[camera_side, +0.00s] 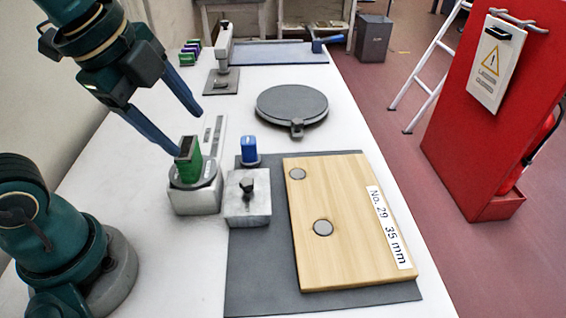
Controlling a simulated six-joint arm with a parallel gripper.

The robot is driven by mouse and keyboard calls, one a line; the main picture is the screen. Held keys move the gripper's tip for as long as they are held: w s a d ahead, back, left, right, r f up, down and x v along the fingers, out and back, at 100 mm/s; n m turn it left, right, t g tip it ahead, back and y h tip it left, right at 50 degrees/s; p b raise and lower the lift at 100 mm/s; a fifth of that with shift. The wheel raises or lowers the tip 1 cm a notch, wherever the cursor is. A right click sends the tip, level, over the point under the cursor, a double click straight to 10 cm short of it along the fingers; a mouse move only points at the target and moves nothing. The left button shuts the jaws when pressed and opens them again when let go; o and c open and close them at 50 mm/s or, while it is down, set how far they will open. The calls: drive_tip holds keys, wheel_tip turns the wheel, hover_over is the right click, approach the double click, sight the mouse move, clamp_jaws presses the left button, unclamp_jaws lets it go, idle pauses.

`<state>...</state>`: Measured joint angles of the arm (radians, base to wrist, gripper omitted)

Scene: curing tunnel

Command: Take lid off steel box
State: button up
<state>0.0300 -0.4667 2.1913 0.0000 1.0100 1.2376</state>
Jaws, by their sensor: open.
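The steel box (247,212) stands on the left part of a dark grey mat. Its flat lid (262,190) is on top and carries a dark knob (246,184). My gripper (190,134) is at the upper left of the box, above the table, with its two blue fingers spread apart and nothing between them. Its lower fingertip shows close to a green block; I cannot tell whether they touch. My gripper is apart from the lid and the knob.
The green block (188,160) stands on a grey device (195,198) left of the box. A blue-capped item (249,150) stands just behind the box. A wooden board (345,235) lies to its right on the mat (265,285). A round dark plate (291,102) lies farther back.

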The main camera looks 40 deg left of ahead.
sight(246, 181)
drive_tip(key=w+d+f+m+g, duration=0.35)
drive_tip(key=w+m, duration=0.35)
drive_tip(key=m, duration=0.5)
drive_tip(key=shift+g, duration=0.55)
drive_tip(key=f, duration=0.9)
drive_tip(key=shift+w+f, duration=0.25)
drive_tip(key=shift+f, duration=0.15)
clamp_jaws()
